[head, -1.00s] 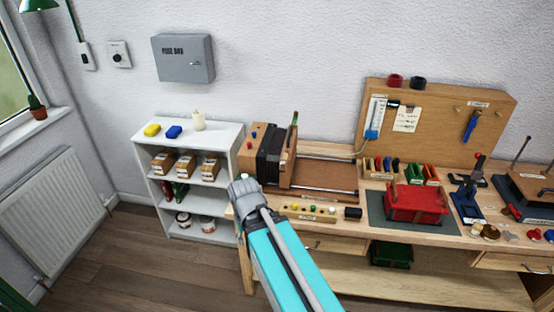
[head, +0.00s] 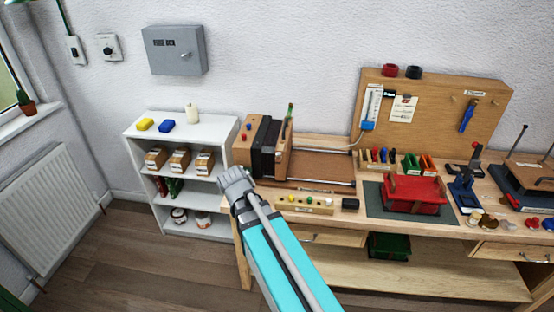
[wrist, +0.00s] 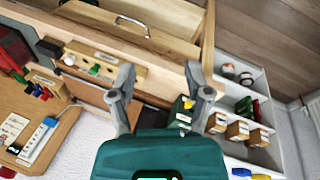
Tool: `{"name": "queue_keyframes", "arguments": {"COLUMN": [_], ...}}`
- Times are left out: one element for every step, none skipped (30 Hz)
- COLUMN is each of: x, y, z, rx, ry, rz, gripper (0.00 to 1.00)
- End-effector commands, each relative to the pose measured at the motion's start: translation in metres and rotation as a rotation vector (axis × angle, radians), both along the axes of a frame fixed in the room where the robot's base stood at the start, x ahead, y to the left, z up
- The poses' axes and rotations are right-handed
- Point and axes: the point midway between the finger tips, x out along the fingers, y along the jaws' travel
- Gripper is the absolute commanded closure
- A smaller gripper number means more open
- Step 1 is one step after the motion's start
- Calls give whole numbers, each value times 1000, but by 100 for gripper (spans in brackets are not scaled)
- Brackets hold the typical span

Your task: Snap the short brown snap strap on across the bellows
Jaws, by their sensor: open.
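The bellows (head: 264,144) is a black pleated block standing upright between wooden end boards, at the left end of the bench in the head view. I cannot pick out the short brown snap strap in either view. My gripper (wrist: 158,80) is open, with its two grey fingers well apart and nothing seen held between them. In the head view the end of my arm is in front of and slightly left of the bellows, near the bench's left front corner. In the wrist view my gripper's green body hides part of what lies below; I cannot make out the bellows there.
A white shelf (head: 205,124) with small boxes stands left of the bench. A strip with coloured knobs (head: 305,203) lies along the front edge, with a small black block (head: 350,203) beside it.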

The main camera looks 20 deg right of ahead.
Motion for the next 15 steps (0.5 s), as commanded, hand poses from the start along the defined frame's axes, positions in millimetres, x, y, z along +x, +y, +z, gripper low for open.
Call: {"name": "queue_keyframes", "arguments": {"x": [15, 21, 29, 35, 41, 50, 56, 62, 71, 77, 83, 92, 98, 105, 113], "y": [-7, -12, -18, -23, -28, -33, -37, -41, -45, -49, -52, -55, -58, -60, -62], "z": [-11, -13, -15, -16, -17, -17, -17, -17, -16, -15, -14, -12, -11, -9, -6], "rx": [-60, -99, -151, -189, -230, -281, -319, -357, -406, -442, -477, -523, -558, -590, -633], "ry": [-22, -39, -64, -86, -109, -142, -169, -197, -239, -272, -305, -353, -390, -430, -483], "rz": [-50, -83, -126, -159, -192, -234, -264, -294, -333, -361, -388, -423, -447, -470, -501], "gripper": [36, 36, 36, 36, 36, 36, 36, 36, 36, 36, 36, 36, 36, 36, 36]}}
